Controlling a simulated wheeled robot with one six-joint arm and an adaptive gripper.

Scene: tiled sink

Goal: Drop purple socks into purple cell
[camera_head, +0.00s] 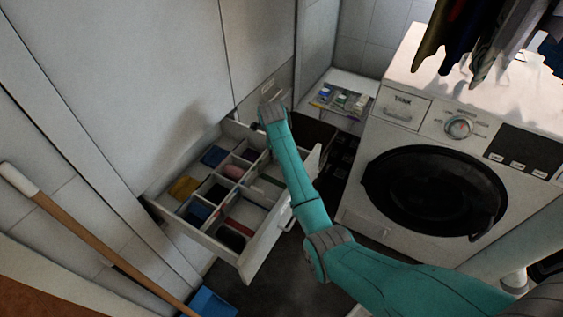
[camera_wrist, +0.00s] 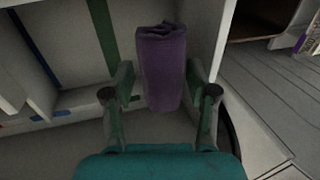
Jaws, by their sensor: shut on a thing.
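In the wrist view, rolled purple socks (camera_wrist: 163,58) stand upright between the fingers of my gripper (camera_wrist: 161,78), which is shut on them. They are above the open drawer (camera_wrist: 75,98), whose light walls and coloured strips show behind. In the head view, my arm reaches over the right part of the drawer (camera_head: 158,203); my gripper and the held socks cannot be made out there. The drawer's cells hold several socks, among them a dark purple one (camera_head: 250,154) at the back. I cannot tell which cell is marked purple.
A washing machine (camera_head: 360,195) stands at the right, with hanging clothes above. A broom handle (camera_head: 85,238) leans at the left. A small shelf (camera_head: 352,83) is behind the arm.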

